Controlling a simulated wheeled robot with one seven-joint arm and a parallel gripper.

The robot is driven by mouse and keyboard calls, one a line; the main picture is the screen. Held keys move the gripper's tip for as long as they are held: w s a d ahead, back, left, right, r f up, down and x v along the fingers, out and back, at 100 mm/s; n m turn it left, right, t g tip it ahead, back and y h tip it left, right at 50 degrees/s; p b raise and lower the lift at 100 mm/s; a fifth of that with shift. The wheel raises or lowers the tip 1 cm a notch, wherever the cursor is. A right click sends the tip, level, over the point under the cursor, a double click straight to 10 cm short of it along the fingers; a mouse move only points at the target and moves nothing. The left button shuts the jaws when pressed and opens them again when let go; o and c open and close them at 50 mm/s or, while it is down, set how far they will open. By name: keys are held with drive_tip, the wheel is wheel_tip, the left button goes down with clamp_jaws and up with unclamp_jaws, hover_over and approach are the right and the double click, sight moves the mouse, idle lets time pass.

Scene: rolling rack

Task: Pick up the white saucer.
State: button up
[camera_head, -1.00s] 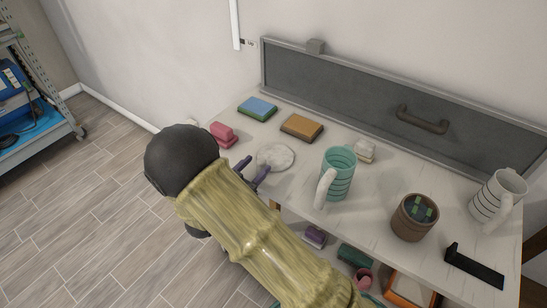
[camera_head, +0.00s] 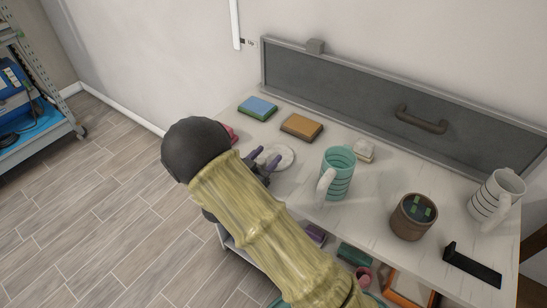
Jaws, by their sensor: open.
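The white saucer (camera_head: 282,154) lies flat on the left part of the white rack top, left of the teal mug. My gripper (camera_head: 264,162) has two purple fingers, spread apart and open. The fingers reach over the saucer's near left side and hide part of it. I cannot tell whether they touch it. My dark wrist and yellow-green arm cover the area left of and in front of the saucer.
A teal mug (camera_head: 339,172) stands right of the saucer, with a small white item (camera_head: 363,151) behind it. An orange-brown box (camera_head: 301,127) and a blue-green box (camera_head: 257,108) lie behind. A pink block (camera_head: 232,134) is partly hidden by my wrist. A brown pot (camera_head: 412,217) stands farther right.

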clamp_jaws()
idle(0.3)
wheel_tip(320, 180, up, 10)
idle(0.5)
idle(0.4)
